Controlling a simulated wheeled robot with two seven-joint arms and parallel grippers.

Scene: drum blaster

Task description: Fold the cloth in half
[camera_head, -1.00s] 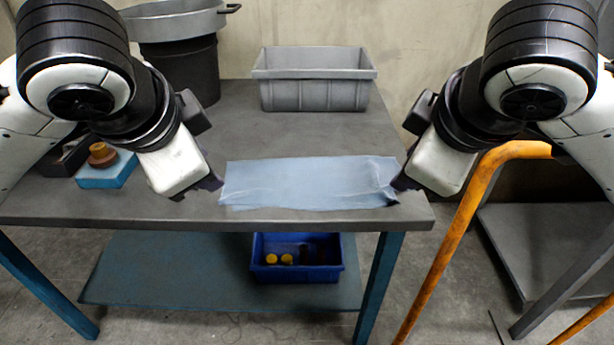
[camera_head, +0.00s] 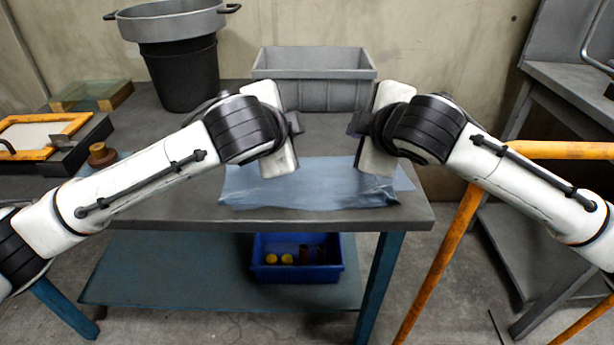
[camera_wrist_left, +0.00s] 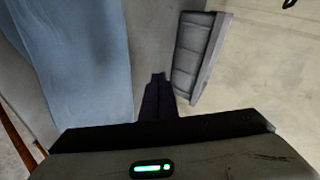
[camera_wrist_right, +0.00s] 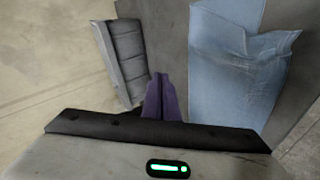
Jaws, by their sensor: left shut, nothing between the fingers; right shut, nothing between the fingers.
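A light blue cloth (camera_head: 315,185) lies on the grey table near its front edge, a wide flat strip with some creases toward its right end. It also shows in the left wrist view (camera_wrist_left: 75,60) and the right wrist view (camera_wrist_right: 235,75). My left gripper (camera_wrist_left: 157,78) is shut and empty, above the table beside the cloth's far edge. My right gripper (camera_wrist_right: 159,78) is shut and empty, also beyond the cloth on the bin side. In the head view both wrists stand over the cloth's far side and hide parts of it; the fingertips are not clear there.
A grey bin (camera_head: 312,90) stands at the table's back, just beyond my grippers. A black bucket with a metal pot (camera_head: 172,22) stands back left. A brown knob (camera_head: 102,155) is at left. A blue crate (camera_head: 296,272) sits on the lower shelf. An orange rail (camera_head: 450,235) stands at right.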

